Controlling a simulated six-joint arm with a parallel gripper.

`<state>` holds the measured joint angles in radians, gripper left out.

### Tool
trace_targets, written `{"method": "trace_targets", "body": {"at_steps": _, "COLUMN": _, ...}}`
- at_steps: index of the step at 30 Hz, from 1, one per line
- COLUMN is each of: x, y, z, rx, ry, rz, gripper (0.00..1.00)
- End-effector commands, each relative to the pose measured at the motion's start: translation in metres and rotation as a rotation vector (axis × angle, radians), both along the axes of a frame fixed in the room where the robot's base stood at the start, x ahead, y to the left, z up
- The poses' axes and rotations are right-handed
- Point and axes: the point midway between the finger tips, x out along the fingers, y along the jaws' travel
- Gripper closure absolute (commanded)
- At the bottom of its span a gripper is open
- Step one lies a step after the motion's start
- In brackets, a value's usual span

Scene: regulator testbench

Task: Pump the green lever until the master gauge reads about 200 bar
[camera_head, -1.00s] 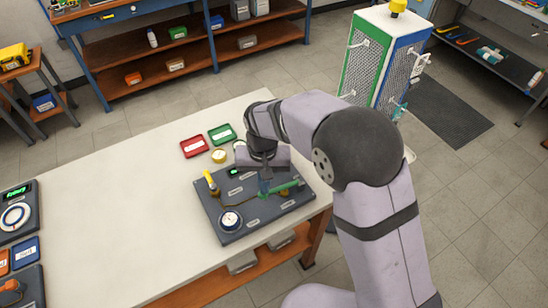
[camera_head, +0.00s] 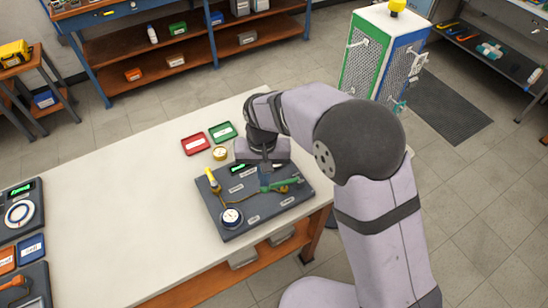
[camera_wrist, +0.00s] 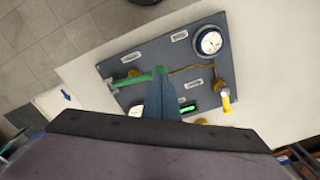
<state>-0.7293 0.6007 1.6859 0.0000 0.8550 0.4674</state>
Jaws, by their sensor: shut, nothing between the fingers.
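The green lever (camera_head: 284,183) is on the dark test board (camera_head: 240,222), on the board's right half in the head view. In the wrist view the lever (camera_wrist: 137,78) lies close to the fingertips. My gripper (camera_head: 265,174) is shut and empty, pointing down at the lever's left end; I cannot tell whether it touches. The fingers (camera_wrist: 162,75) also show in the wrist view. A round white-faced gauge (camera_head: 232,217) sits at the board's front corner and shows larger in the wrist view (camera_wrist: 209,42). Its reading is too small to make out.
A yellow-handled part (camera_head: 212,180) stands upright on the board's left side. Red (camera_head: 195,144) and green (camera_head: 222,132) trays and a yellow round part (camera_head: 220,153) lie behind the board.

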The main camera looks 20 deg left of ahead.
Motion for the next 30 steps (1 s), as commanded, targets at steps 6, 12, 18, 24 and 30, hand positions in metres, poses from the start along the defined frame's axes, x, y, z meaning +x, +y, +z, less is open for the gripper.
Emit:
{"method": "trace_targets", "body": {"at_steps": 6, "x": 0.0, "y": 0.0, "z": -0.006, "rx": 0.0, "ry": 0.0, "rz": 0.0, "gripper": 1.0}}
{"method": "trace_targets", "body": {"at_steps": 12, "x": 0.0, "y": 0.0, "z": -0.01, "rx": 0.0, "ry": -0.001, "rz": 0.0, "gripper": 1.0}}
{"method": "trace_targets", "body": {"at_steps": 18, "x": 0.0, "y": 0.0, "z": -0.011, "rx": 0.0, "ry": 0.0, "rz": 0.0, "gripper": 1.0}}
{"method": "trace_targets", "body": {"at_steps": 24, "x": 0.0, "y": 0.0, "z": -0.014, "rx": -0.001, "ry": 0.001, "rz": 0.0, "gripper": 1.0}}
{"method": "trace_targets", "body": {"at_steps": 30, "x": 0.0, "y": 0.0, "z": -0.016, "rx": -0.001, "ry": 0.001, "rz": 0.0, "gripper": 1.0}}
